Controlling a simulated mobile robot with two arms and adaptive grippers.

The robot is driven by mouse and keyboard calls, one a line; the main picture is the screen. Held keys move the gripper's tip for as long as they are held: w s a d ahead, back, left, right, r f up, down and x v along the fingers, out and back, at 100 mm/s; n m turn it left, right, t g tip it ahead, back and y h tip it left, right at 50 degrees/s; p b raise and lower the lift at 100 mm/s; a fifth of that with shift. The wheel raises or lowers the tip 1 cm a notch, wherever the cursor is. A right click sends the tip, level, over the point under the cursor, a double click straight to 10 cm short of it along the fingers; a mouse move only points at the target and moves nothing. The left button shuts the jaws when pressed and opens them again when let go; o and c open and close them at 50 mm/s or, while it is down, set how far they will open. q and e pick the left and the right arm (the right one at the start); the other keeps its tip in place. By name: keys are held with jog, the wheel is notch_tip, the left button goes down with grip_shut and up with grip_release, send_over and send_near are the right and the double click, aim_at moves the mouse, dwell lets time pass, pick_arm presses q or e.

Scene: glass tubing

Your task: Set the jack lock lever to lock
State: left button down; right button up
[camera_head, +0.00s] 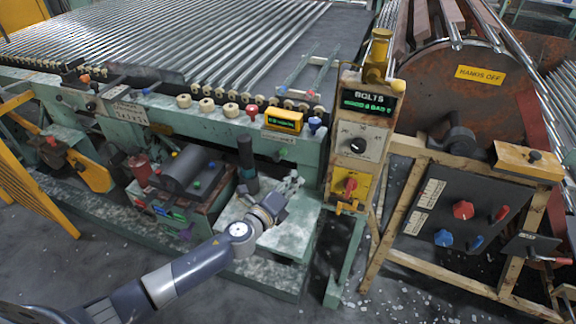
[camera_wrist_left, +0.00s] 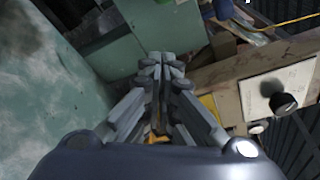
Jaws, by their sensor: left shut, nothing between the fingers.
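No label that I can read marks the jack lock lever, so I cannot tell which control it is. One candidate is a red switch (camera_head: 350,187) on a yellow plate, low on the BOLTS post. Another is a red-handled lever (camera_head: 548,260) beside a small dark plate at the far right. My left gripper (camera_head: 292,181) is in front of the green machine frame, left of the yellow plate and apart from it. In the left wrist view its fingers (camera_wrist_left: 162,68) are shut and empty. My right gripper is not in view.
The BOLTS post (camera_head: 347,225) carries a lit display and a black knob (camera_head: 357,145), which also shows in the left wrist view (camera_wrist_left: 283,103). A dark panel (camera_head: 460,215) with red and blue knobs stands right. Metal tubes cover the table behind. Floor in front is open.

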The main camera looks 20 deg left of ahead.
aim_at(280, 154)
pick_arm(q)
jog(key=shift+w+a+r+p, duration=0.25)
jog(key=shift+w+a, duration=0.2)
jog(key=shift+w, duration=0.15)
jog(key=shift+w+a+r+p, duration=0.1)
jog(key=shift+w+a+r, duration=0.2)
jog(key=shift+w+a, duration=0.25)
jog(key=shift+w+a+r+p, duration=0.25)
jog(key=shift+w+a, duration=0.1)
jog(key=shift+w, duration=0.3)
jog(key=shift+a+r+n+b, duration=0.3)
jog(key=shift+r+n+b, duration=0.15)
jog(key=shift+n+b, duration=0.45)
jog(key=shift+w+a+r+n+t+h+b, duration=0.1)
jog(key=shift+a+r+n+t+b, duration=0.55)
jog(key=shift+n, duration=1.1)
jog(key=shift+s+a+r+n+t+h+b, duration=0.15)
jog(key=shift+a+n+b, duration=0.45)
jog(key=shift+a+n, duration=0.85)
jog(key=shift+w+a+r+n+t+h+b, duration=0.15)
jog(key=shift+a+r+n+t+b, duration=0.35)
jog(key=shift+n, duration=1.6)
jog(key=shift+a+f, duration=0.1)
